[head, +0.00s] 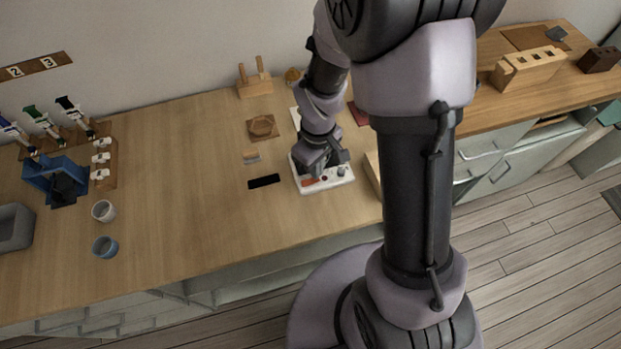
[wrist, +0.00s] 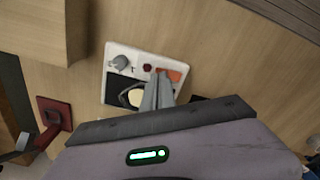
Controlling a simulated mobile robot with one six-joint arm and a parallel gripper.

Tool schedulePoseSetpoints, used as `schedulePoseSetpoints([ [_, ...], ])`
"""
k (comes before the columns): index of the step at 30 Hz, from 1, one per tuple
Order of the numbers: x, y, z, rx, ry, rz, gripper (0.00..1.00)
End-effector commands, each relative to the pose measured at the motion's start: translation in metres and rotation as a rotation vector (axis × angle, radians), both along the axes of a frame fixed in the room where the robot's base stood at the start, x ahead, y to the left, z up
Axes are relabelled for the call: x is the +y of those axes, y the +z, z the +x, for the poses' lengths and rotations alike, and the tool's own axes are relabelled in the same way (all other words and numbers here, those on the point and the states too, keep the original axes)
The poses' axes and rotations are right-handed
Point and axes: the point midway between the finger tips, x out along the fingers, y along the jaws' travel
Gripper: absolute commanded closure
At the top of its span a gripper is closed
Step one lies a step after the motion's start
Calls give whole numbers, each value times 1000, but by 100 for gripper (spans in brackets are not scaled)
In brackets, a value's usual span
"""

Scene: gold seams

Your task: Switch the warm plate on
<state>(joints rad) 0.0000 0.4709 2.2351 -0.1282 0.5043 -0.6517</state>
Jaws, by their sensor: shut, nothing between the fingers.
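The warm plate (head: 345,181) is a white unit on the wooden counter, below my gripper (head: 322,171). In the wrist view, its white panel (wrist: 136,57) carries a grey knob (wrist: 121,62), a small dark red button (wrist: 148,68) and an orange-red switch (wrist: 175,73). Behind these is a dark plate surface with a pale round thing (wrist: 135,97) on it, partly hidden by my fingers. My gripper (wrist: 160,76) is shut and empty. Its tips are over the panel, between the red button and the orange switch, close to the switch. I cannot tell whether they touch it.
A black flat strip (head: 264,181) lies left of the unit. A wooden block (head: 373,172) stands close on its right, and a dark red piece (wrist: 55,115) is nearby. The counter's middle left is clear.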

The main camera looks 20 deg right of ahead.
Motion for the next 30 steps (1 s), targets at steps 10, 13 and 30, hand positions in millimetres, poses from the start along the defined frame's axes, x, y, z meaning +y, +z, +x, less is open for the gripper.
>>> schedulePoseSetpoints([
  [10, 0, 0, 0, 0, 0, 0, 100],
  [13, 0, 0, 0, 0, 0, 0, 100],
  [30, 0, -6, 0, 0, 0, 0, 100],
])
